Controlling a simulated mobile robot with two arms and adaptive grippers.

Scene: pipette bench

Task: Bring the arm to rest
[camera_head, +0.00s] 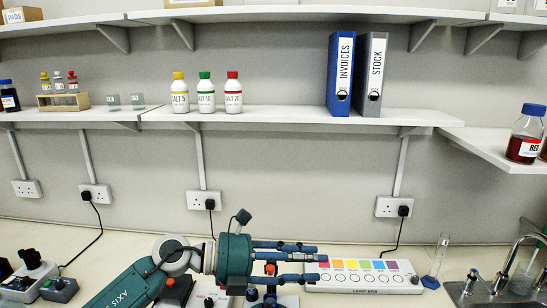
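My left arm, teal and grey, comes in from the lower left. My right gripper is not in view.
A glass cylinder on a blue base (434,262) stands right of the panel. A microscope-like device (30,275) is at the lower left. A shelf (270,116) above holds bottles (206,95) and binders (369,75). A red-liquid bottle (524,135) stands at the right.

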